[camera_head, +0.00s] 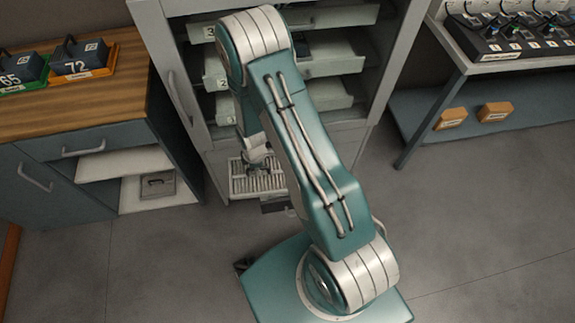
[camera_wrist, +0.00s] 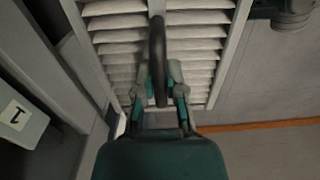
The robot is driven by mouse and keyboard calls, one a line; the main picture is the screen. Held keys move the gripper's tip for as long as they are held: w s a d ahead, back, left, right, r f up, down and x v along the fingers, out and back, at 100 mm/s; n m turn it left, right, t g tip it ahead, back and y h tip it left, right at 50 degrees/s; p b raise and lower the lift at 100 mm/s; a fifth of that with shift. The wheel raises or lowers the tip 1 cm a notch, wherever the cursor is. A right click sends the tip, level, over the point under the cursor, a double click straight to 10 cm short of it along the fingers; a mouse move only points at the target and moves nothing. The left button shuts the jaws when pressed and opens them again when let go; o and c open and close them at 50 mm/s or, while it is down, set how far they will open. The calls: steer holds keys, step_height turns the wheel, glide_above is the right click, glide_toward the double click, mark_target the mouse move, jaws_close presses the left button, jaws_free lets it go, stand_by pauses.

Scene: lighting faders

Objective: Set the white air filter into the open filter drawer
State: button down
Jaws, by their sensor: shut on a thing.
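The white air filter (camera_wrist: 120,47) has pale pleats, a light frame and a dark arched handle (camera_wrist: 158,60). In the wrist view my gripper (camera_wrist: 160,88) has its fingers on either side of the handle and is shut on it. In the head view the filter (camera_head: 258,184) is low in front of the cabinet, below my gripper (camera_head: 258,162), partly hidden by my arm. A dark-fronted part (camera_head: 277,206), perhaps the front of the filter drawer, shows just below the filter. I cannot tell whether the filter touches the drawer.
The tall cabinet (camera_head: 177,92) has several numbered drawers pulled out above. A wooden-topped counter (camera_head: 122,70) with labelled blocks stands left. A bench with a fader console (camera_head: 510,35) and orange boxes (camera_head: 495,112) on its lower shelf stands right. The floor (camera_head: 460,230) at right is clear.

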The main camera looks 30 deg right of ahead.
steer(key=shift+d+f, duration=0.2)
steer(key=shift+f, duration=0.2)
steer(key=shift+n, duration=0.3)
steer(key=d+f, duration=0.1)
steer(key=d, duration=0.2)
steer(key=d+f, duration=0.1)
steer(key=d, duration=0.2)
steer(key=d+f, duration=0.2)
steer(key=d, duration=0.2)
steer(key=shift+w+f, duration=0.1)
steer(key=shift+w, duration=0.3)
steer(key=d+f, duration=0.1)
steer(key=f, duration=0.1)
steer(key=d+f, duration=0.3)
steer(key=f, duration=0.1)
steer(key=shift+w+d+f, duration=0.15)
steer(key=shift+w+d, duration=0.15)
step_height(320, 180, down, 2)
steer(key=shift+a+f, duration=0.2)
steer(key=shift+f, duration=0.05)
steer(key=c, duration=0.7)
jaws_free()
